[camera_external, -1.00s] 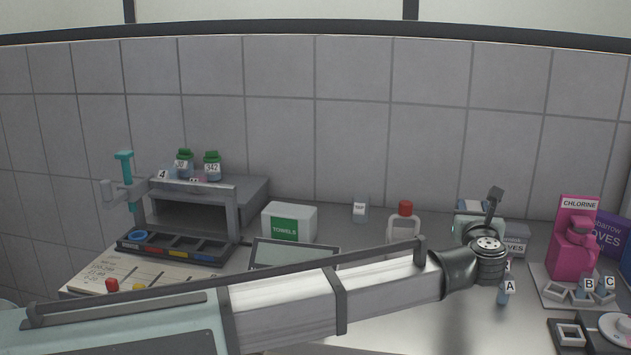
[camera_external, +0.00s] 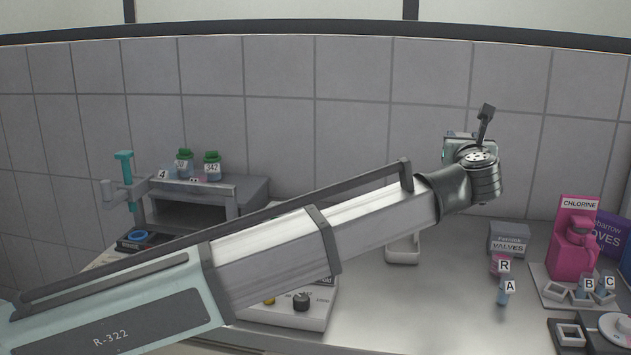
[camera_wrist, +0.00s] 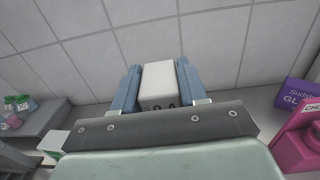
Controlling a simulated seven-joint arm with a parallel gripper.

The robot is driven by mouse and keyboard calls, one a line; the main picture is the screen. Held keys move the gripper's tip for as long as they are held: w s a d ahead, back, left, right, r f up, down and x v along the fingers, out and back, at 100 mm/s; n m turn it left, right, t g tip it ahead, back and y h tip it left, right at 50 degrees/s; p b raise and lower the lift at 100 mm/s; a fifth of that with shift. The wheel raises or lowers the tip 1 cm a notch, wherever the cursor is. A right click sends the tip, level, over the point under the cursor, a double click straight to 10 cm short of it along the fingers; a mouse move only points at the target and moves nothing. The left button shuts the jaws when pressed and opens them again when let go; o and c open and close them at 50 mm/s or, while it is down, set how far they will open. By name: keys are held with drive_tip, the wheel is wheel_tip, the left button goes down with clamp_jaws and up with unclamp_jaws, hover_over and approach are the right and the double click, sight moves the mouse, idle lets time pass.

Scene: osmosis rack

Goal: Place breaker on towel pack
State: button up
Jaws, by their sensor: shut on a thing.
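A pale white block with dark lettering on its lower end, the breaker (camera_wrist: 158,82), is between the two blue fingers of my gripper (camera_wrist: 158,70) in the wrist view. The gripper is shut on it. In the external view my wrist is raised high against the wall, and the fingers and breaker are hidden behind it. A white box with a green label, which looks like the towel pack (camera_wrist: 55,143), shows at the lower left of the wrist view, apart from my gripper. In the external view my arm hides most of the towel pack.
A grey rack (camera_external: 240,190) with green-capped bottles (camera_external: 212,166) stands at the left. A grey valves box (camera_external: 508,238), small tagged items and a pink chlorine container (camera_external: 574,238) stand at the right.

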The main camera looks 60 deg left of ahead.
drive_tip(key=s+a+n+g+y, duration=0.1)
drive_tip(key=s+a+g, duration=0.1)
drive_tip(key=s+a, duration=0.7)
drive_tip(key=s+a+n+g+y, duration=0.15)
drive_tip(key=s+a, duration=0.45)
drive_tip(key=a, duration=0.7)
drive_tip(key=s+a+n+g+y, duration=0.1)
drive_tip(key=s+a+n+g, duration=0.1)
drive_tip(key=s+a, duration=0.7)
drive_tip(key=shift+m, duration=0.25)
drive_tip(key=shift+w+a+f, duration=0.35)
drive_tip(key=shift+w+f, duration=0.05)
drive_tip(key=shift+f, duration=2.1)
drive_tip(key=shift+w+a+f, duration=0.3)
drive_tip(key=shift+w+f, duration=0.1)
drive_tip(key=shift+f, duration=2.15)
drive_tip(key=shift+w+a+f, duration=0.35)
drive_tip(key=shift+w+f, duration=0.05)
drive_tip(key=shift+f, duration=2.1)
drive_tip(key=shift+f, duration=0.1)
drive_tip(key=o, duration=1.1)
